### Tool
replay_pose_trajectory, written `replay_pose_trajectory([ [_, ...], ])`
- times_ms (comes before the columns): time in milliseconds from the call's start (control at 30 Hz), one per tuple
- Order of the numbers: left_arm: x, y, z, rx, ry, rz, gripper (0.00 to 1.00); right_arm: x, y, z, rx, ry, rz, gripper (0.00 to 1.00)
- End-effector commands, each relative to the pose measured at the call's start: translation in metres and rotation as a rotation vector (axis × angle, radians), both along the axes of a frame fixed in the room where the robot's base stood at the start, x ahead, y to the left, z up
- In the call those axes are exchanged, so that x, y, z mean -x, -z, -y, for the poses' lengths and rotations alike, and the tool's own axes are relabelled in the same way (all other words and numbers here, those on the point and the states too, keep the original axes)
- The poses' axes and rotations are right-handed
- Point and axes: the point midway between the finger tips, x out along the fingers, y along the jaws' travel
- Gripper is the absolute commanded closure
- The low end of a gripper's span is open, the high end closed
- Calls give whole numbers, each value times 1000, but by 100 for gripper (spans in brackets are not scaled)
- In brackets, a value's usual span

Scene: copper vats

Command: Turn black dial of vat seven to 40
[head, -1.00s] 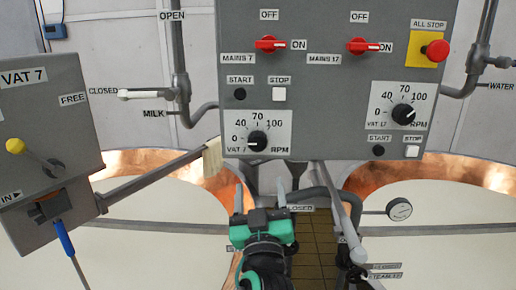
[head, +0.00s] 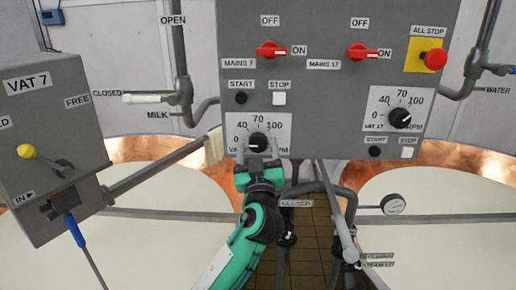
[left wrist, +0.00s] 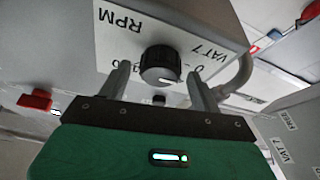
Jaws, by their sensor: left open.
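The black dial of vat seven (head: 257,141) sits on a white scale plate marked 0, 40, 70, 100 at the lower left of the grey control panel (head: 335,88). Its pointer seems to lie towards the left, low side; the exact reading is too small to tell. My left gripper (head: 257,154) is just below and in front of it, fingers up and apart, partly covering the plate's lower lettering. In the left wrist view the dial (left wrist: 160,65) shows between and just beyond the two open fingertips, with no clear contact. My right gripper is not in view.
A similar vat 17 dial (head: 400,118) is at the panel's right. Above are red mains switches (head: 271,50), a start button (head: 241,98) and a red all-stop button (head: 435,60). The grey Vat 7 box (head: 45,140) stands left; pipes and a gauge (head: 393,204) hang below.

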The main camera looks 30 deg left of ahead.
Motion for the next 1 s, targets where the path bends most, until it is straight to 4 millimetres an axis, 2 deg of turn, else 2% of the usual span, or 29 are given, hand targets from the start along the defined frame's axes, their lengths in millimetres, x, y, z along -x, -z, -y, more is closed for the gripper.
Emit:
replay_pose_trajectory([
  [100, 0, 0, 0, 0, 0, 0, 37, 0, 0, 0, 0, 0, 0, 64],
  [300, 0, 0, 0, 0, 0, 0, 77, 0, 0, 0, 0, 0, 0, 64],
  [333, 0, 0, 0, -1, 0, -1, 80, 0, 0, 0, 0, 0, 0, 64],
  [667, 0, 1, 0, -39, -1, -25, 80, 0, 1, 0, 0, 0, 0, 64],
  [1000, 2, 0, -2, -234, 0, -145, 80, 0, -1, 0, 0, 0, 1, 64],
])
